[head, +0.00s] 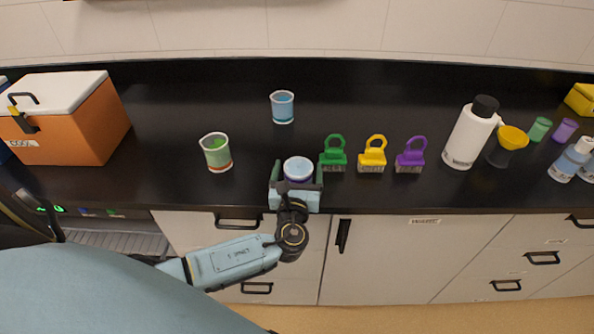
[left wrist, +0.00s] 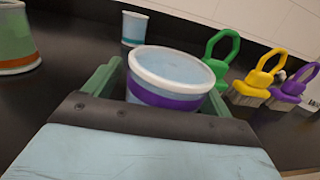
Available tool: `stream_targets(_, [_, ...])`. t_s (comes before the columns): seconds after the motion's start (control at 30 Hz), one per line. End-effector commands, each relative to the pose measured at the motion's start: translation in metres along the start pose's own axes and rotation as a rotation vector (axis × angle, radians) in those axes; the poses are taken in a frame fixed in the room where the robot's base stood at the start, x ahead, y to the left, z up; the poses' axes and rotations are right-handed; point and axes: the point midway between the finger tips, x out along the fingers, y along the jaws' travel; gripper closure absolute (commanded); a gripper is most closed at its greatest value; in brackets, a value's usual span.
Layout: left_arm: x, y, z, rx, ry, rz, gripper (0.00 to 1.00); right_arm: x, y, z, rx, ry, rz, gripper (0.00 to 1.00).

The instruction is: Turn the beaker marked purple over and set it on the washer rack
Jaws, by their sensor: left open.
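The beaker with the purple band (head: 298,168) stands upright near the counter's front edge. In the left wrist view the purple-banded beaker (left wrist: 168,72) has a white rim and pale blue contents or inside. My left gripper (head: 297,182) is open, with one green finger on each side of this beaker; it also shows in the left wrist view (left wrist: 165,92). I cannot tell whether the fingers touch it. A grey ribbed surface (head: 130,241) at lower left may be the washer rack; my arm hides part of it. My right gripper is not in view.
A green beaker with an orange band (head: 217,155) stands to the left and a blue beaker (head: 282,108) behind. Green (head: 333,155), yellow (head: 372,155) and purple (head: 410,157) brushes stand close on the right. An orange cooler (head: 75,120) is at far left, a white bottle (head: 470,135) at right.

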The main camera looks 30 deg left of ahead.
Motion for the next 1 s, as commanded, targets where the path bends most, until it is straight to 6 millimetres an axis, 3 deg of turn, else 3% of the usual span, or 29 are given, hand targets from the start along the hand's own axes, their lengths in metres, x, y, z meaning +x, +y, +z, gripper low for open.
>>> stream_targets(0.03, [-0.017, -0.001, -0.026, 0.004, 0.056, -0.014, 0.16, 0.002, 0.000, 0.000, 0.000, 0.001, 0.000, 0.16])
stream_targets(0.6, [-0.124, 0.001, -0.003, -0.001, 0.008, -0.004, 0.16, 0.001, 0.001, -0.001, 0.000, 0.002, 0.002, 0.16])
stream_targets(0.8, [-0.139, 0.001, 0.002, -0.001, -0.002, -0.001, 0.16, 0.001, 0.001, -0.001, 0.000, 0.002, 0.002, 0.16])
stream_targets(1.0, [-0.140, 0.002, 0.003, -0.001, -0.004, -0.001, 0.16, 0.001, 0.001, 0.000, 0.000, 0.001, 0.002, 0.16])
